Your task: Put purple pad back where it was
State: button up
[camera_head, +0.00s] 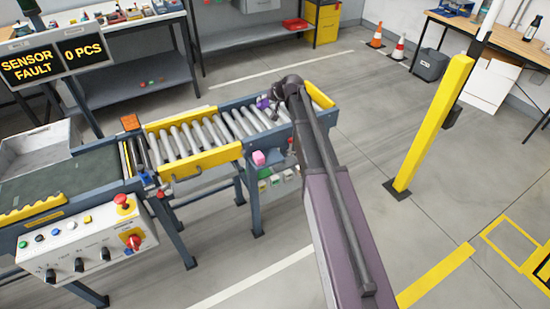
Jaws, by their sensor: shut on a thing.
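The purple pad (263,102) shows as a small patch of purple over the far right part of the roller conveyor (205,132). My gripper (270,107) is at the end of my arm, right beside the pad, and is shut on it. My wrist and arm cover much of the gripper, so the fingertips are hard to make out. I cannot tell whether the pad touches the rollers or is held just above them.
A control panel (85,240) with knobs and a red button stands at front left. A yellow post (433,125) rises at right. Grey floor between my arm and the post is clear.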

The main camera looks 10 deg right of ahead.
jog(key=s+f+n+g, duration=0.1)
jog(key=f, duration=0.1)
jog(key=s+f+n+g+h+b, duration=0.1)
jog(key=f, duration=0.1)
jog(key=s+f+g, duration=0.1)
jog(key=f+g, duration=0.1)
jog(key=shift+s+n+h, duration=0.15)
jog(key=shift+n+h, duration=0.25)
jog(key=shift+s+d+f+n+g+h+b, duration=0.25)
jog(key=shift+s+d+f+n+g+h, duration=0.2)
jog(key=shift+s, duration=0.35)
jog(key=shift+s+d+f+n+g+h+b, duration=0.3)
jog(key=shift+s+f+h, duration=0.2)
jog(key=shift+s, duration=0.25)
jog(key=shift+s+d+f+n+g+h+b, duration=0.3)
jog(key=shift+s+f+g+h, duration=0.2)
jog(key=shift+s, duration=0.3)
notch_tip(320, 180, down, 6)
jog(key=b, duration=0.6)
jog(key=shift+f+b, duration=1.9)
jog(key=shift+b, duration=0.05)
